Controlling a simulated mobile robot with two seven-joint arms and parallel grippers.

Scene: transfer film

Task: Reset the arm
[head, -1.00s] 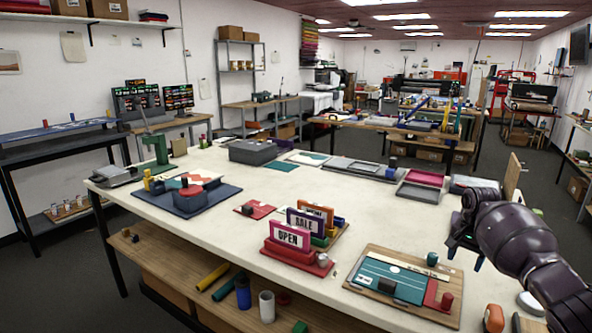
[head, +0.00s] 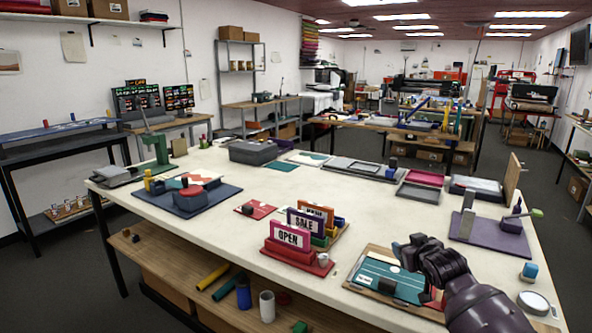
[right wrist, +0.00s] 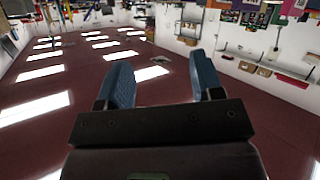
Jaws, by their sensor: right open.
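My right arm comes in from the lower right in the head view. Its dark purple wrist and gripper (head: 408,247) are over the right part of the wooden board with the teal sheet (head: 372,276), hiding some of it. In the right wrist view the gripper's two blue fingers (right wrist: 163,82) stand apart with nothing between them. Behind them are the maroon ceiling and its light panels. My left gripper is in neither view.
The cream worktable (head: 225,224) holds a red stand with an OPEN sign (head: 290,236), a blue board with a red round part (head: 190,198), and a purple base with upright parts (head: 490,232). A white round lid (head: 533,302) lies at the right front. Bare tabletop shows mid-table.

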